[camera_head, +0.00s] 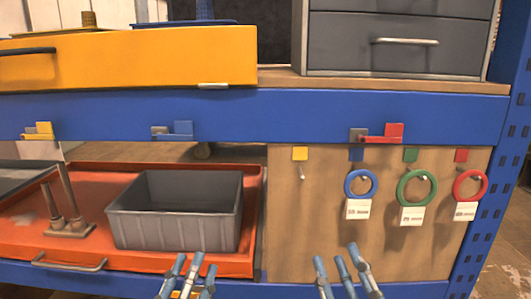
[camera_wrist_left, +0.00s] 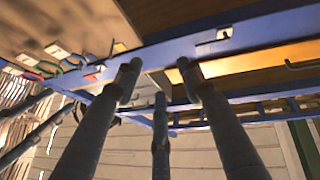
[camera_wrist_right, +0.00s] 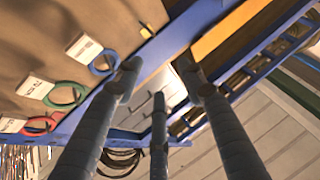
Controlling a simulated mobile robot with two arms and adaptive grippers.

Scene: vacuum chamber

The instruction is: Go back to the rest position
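My left gripper (camera_head: 195,262) is at the bottom of the head view, in front of the orange tray's edge. Its three fingers are spread, and in the left wrist view (camera_wrist_left: 158,90) nothing lies between the tips. A small yellow patch shows low by its fingers; I cannot tell what it is. My right gripper (camera_head: 338,260) is at the bottom, right of centre, in front of the brown panel. Its fingers are also apart and empty in the right wrist view (camera_wrist_right: 158,88). Both grippers are pointed at the workbench and touch nothing that I can see.
Blue (camera_head: 361,184), green (camera_head: 416,188) and red (camera_head: 470,186) tagged rings hang on the brown panel (camera_head: 300,235). The hook (camera_head: 301,172) under the yellow square is bare. A grey bin (camera_head: 175,222) stands on the orange tray (camera_head: 80,247). A blue beam (camera_head: 260,118) crosses above.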

